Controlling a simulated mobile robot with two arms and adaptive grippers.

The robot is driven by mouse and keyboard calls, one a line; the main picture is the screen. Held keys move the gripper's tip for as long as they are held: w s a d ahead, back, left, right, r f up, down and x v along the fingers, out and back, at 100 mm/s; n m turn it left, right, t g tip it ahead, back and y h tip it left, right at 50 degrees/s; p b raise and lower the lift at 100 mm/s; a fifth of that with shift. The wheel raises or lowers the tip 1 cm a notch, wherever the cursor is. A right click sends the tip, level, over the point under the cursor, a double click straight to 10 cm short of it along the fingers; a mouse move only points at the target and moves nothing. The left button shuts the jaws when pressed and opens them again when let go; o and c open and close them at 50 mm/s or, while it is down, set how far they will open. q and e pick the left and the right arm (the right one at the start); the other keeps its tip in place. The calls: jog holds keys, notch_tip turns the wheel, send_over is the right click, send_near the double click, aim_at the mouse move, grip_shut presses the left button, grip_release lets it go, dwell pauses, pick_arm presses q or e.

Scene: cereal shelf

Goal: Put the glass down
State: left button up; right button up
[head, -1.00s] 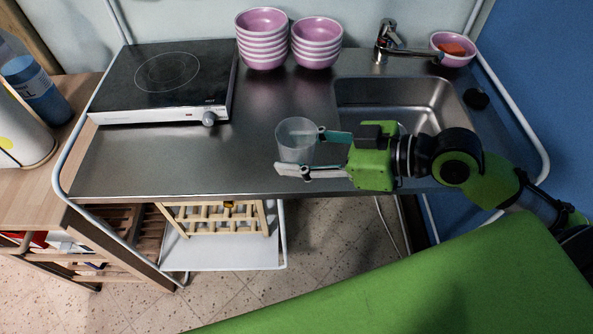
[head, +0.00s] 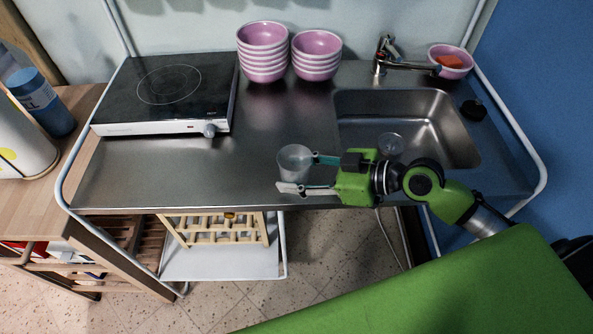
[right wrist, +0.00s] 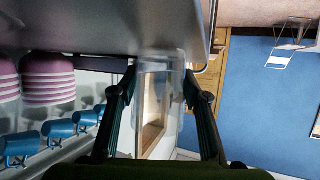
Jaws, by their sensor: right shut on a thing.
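The clear glass (head: 294,158) is upright near the front edge of the steel counter (head: 180,185), between the hob and the sink. My right gripper (head: 302,174) is shut on it from the right, one finger on each side. The glass also shows between the two fingers in the right wrist view (right wrist: 160,100). I cannot tell whether its base touches the counter or is slightly above it. My left gripper is not in view.
A black hob (head: 165,85) stands at the left. Two stacks of pink bowls (head: 263,60) stand at the back. The sink (head: 440,120) and tap (head: 385,55) are at the right, with a pink bowl (head: 451,60) behind. The counter left of the glass is clear.

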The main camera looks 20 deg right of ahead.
jog(key=o, duration=1.3)
jog(key=shift+c, duration=0.2)
jog(key=shift+r, duration=0.15)
jog(key=shift+s+d, duration=0.15)
jog(key=shift+d, duration=0.1)
jog(key=b+v, duration=0.2)
jog(key=v, duration=0.7)
jog(key=shift+s+d+r, duration=0.1)
jog(key=shift+s+d, duration=0.05)
jog(key=shift+v, duration=0.95)
